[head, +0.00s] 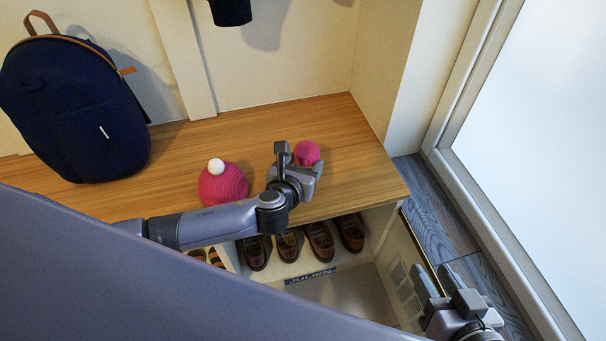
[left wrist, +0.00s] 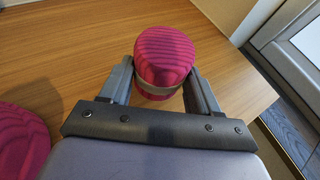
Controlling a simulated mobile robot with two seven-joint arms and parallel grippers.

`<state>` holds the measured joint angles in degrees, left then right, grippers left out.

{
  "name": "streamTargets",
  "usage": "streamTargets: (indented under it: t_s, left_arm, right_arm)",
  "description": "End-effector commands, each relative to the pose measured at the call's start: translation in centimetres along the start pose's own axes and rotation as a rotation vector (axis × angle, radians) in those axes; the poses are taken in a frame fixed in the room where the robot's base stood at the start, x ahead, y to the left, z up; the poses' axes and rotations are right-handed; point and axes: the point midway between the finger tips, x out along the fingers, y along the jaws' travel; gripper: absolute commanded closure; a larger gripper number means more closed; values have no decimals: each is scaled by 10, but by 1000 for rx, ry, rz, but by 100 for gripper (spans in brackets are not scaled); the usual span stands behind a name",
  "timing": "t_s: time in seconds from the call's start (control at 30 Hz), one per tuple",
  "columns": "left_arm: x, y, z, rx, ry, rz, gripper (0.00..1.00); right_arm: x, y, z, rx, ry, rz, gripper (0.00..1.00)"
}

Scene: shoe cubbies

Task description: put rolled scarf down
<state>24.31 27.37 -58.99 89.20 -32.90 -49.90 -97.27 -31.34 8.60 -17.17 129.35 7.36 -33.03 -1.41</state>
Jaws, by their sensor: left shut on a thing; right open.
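The rolled scarf (head: 307,152) is a pink-magenta striped roll at the right part of the wooden bench top (head: 345,120). In the left wrist view the scarf (left wrist: 166,55) stands with its round end up and a pale band around it. My left gripper (head: 298,165) is shut on it, one finger on each side. The scarf is at or just above the bench top; I cannot tell whether it touches. My right gripper (head: 445,282) is open and empty at the lower right, away from the bench top.
A pink knit hat (head: 222,186) with a white pompom sits left of my left gripper. A navy backpack (head: 75,110) stands at the bench's left. Several brown shoes (head: 318,238) are in the cubby below, above a "JULIEN" label (head: 311,275). The bench top behind the scarf is clear.

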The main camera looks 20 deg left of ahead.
Motion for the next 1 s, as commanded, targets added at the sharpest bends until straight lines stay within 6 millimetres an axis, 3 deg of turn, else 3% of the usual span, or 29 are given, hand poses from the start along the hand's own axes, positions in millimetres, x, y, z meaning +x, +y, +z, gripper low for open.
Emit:
streamTargets:
  t_s: [0.03,0.1,0.53,0.57,0.6,0.63,1.0]
  left_arm:
    - [5,0,-12,-1,1,0,70]
    - [8,0,-17,0,-1,0,70]
    - [9,0,-22,-1,0,0,70]
    - [9,0,-22,-1,0,0,32]
    - [9,0,-22,-1,0,0,19]
    - [9,0,-22,-1,0,0,13]
    - [6,0,-18,0,0,-1,13]
  right_arm:
    - [5,-2,4,15,8,-14,57]
    - [7,-4,3,31,14,-28,57]
    - [8,-7,2,44,17,-39,57]
    - [8,-7,2,45,17,-39,57]
    - [8,-7,1,44,17,-39,57]
    - [8,-7,1,44,17,-39,57]
    - [6,-7,-1,40,17,-36,57]
